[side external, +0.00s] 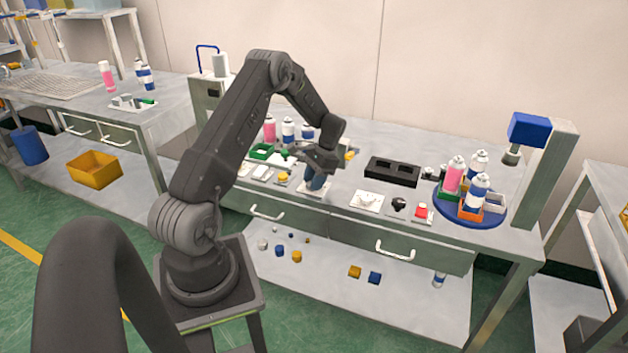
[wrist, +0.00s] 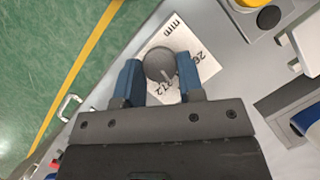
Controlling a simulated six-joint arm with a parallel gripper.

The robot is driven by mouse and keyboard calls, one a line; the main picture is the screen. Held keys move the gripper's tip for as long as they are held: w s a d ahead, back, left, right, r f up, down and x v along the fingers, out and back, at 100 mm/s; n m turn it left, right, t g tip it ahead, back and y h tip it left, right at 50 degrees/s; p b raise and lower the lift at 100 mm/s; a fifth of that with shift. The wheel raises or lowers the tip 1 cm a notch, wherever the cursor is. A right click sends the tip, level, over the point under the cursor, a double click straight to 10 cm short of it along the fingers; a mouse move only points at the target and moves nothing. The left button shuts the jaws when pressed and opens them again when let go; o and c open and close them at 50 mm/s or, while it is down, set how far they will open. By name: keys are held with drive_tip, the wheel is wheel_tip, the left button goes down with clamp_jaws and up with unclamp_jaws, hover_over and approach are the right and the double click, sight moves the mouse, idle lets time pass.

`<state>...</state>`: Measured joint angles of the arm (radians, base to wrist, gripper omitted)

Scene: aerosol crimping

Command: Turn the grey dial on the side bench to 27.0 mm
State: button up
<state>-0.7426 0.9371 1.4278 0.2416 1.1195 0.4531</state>
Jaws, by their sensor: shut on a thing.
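The grey dial (wrist: 158,62) is a round knob with a pale pointer line, seen from above in the wrist view. It sits on a white scale card (wrist: 203,64) marked "mm", with a few printed digits partly hidden by the dial and a finger. My gripper (wrist: 160,72) has its two blue fingers on either side of the dial and is shut on it. In the side external view my gripper (side external: 316,183) is down at the bench, over a white plate (side external: 311,189); the dial is hidden there.
Small white-based fittings stand left of my gripper. To the right are a black block (side external: 392,170) with two holes, a white plate (side external: 367,201), a red button (side external: 421,210) and a blue turntable (side external: 449,212) with cans. The bench's front edge is close to the dial.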

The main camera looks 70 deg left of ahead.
drive_tip(key=shift+a+n+h, duration=0.1)
drive_tip(key=shift+n+h, duration=0.2)
drive_tip(key=shift+n, duration=0.7)
drive_tip(key=o, duration=0.9)
drive_tip(key=v, duration=1.3)
drive_tip(key=shift+a+r, duration=0.1)
drive_tip(key=shift+r, duration=0.35)
